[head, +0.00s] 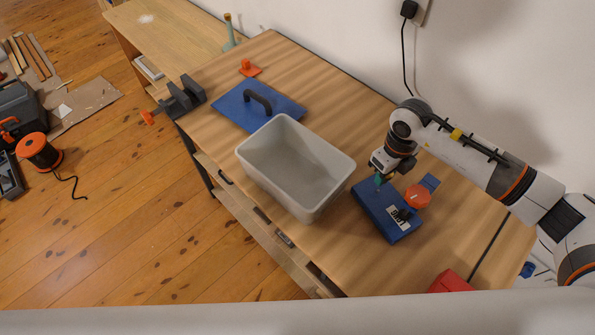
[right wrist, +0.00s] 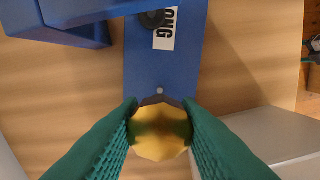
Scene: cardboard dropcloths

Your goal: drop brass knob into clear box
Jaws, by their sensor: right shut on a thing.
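My right gripper (head: 379,180) hangs just above the far end of a blue block (head: 384,218), right of the bin. Its green fingers (right wrist: 160,112) are shut on a brass knob (right wrist: 160,134), seen as a yellow faceted piece in the right wrist view. The knob is too small to make out in the head view. The box (head: 262,178) is an open, pale grey bin in the middle of the bench; it looks empty and more opaque than clear. A pale wall, probably its side, shows in the right wrist view (right wrist: 275,132). My left gripper is not in view.
A blue lid with a dark handle (head: 236,110) lies behind the bin. An orange piece (head: 247,68) and a clamp (head: 183,98) are farther back. A red object (head: 451,282) sits at the near edge.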

